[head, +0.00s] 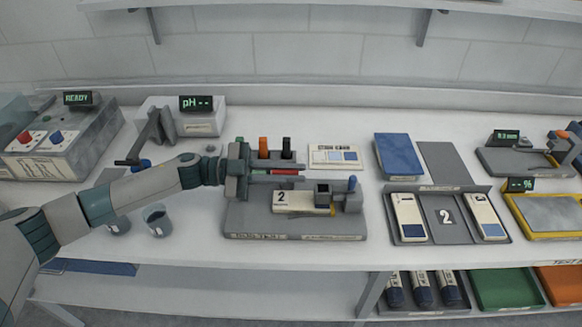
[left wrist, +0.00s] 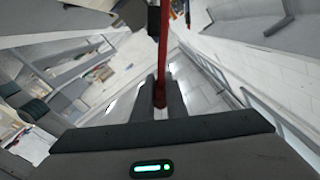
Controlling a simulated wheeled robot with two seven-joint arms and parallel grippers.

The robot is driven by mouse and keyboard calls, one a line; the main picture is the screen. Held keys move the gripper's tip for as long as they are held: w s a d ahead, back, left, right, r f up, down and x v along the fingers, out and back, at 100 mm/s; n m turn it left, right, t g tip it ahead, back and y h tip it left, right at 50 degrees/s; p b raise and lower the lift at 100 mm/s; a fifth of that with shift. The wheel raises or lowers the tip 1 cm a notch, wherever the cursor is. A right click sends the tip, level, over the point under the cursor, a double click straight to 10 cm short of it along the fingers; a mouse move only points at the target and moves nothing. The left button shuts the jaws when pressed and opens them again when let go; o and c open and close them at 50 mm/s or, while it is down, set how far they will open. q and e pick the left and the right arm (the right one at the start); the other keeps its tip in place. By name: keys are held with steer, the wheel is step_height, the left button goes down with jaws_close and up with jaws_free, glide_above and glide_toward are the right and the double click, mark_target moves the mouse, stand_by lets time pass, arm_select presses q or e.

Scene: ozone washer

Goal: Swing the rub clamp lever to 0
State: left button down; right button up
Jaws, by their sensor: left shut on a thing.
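The rub tester (head: 232,222) is a grey base in the middle of the bench in the head view. On it lie a cream piece marked 2 (head: 305,200) and a small dark block with a blue-topped post (head: 352,184). My left gripper (head: 284,176) reaches in from the left just above the tester. Its fingers are closed on a red bar, which I take as the clamp lever (head: 286,172). In the left wrist view the red lever (left wrist: 162,62) runs up from between the two fingers (left wrist: 160,97). Any 0 mark by the lever is unreadable.
An orange and a black-topped post (head: 263,146) stand close behind the gripper. A pH meter (head: 203,104) and beakers (head: 157,221) are to the left.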

stand_by(0.3)
arm_select(q)
steer(key=c, duration=1.8)
jaws_free()
steer(key=shift+o, duration=0.2)
steer(key=shift+a, duration=0.1)
